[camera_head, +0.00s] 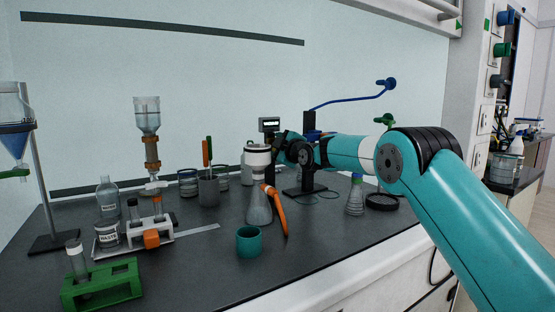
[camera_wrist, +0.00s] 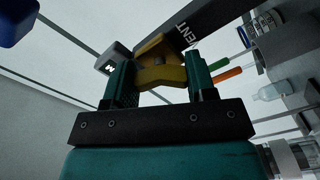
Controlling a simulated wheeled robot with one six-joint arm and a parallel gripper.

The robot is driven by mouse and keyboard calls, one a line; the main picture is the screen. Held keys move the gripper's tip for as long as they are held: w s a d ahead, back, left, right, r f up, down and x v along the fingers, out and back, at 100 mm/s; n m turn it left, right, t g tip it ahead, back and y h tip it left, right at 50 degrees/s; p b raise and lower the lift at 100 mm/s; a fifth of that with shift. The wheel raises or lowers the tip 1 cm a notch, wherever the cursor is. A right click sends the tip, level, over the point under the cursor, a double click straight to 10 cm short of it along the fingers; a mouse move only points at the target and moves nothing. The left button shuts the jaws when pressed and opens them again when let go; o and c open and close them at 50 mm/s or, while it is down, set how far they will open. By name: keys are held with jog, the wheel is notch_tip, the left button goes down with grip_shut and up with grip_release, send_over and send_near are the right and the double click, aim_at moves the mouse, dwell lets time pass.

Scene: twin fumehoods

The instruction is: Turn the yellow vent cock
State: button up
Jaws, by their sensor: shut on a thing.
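The yellow vent cock (camera_wrist: 166,76) sits between the two teal fingers of my gripper (camera_wrist: 158,84) in the wrist view. The fingers are closed on it, one at each side. The cock is mounted by a dark bar (camera_wrist: 205,28) with light lettering ending in "ENT". In the head view my gripper (camera_head: 285,150) is at the dark stand (camera_head: 304,190) near the middle of the bench. The cock itself is hidden there behind my arm and gripper.
A conical flask (camera_head: 258,208), an orange tool (camera_head: 277,211) and a teal cup (camera_head: 249,242) stand close in front of my gripper. A blue lever arm (camera_head: 350,99) reaches out above it. A small flask (camera_head: 355,200) stands to the right. Racks and bottles fill the left.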

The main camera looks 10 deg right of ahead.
jog(key=shift+f+n+b, duration=0.1)
jog(key=shift+n+b, duration=1.5)
jog(key=shift+n, duration=0.7)
jog(key=o, duration=0.9)
jog(key=shift+o, duration=0.2)
jog(key=b+v, duration=0.4)
jog(key=v, duration=1.3)
jog(key=shift+s, duration=0.2)
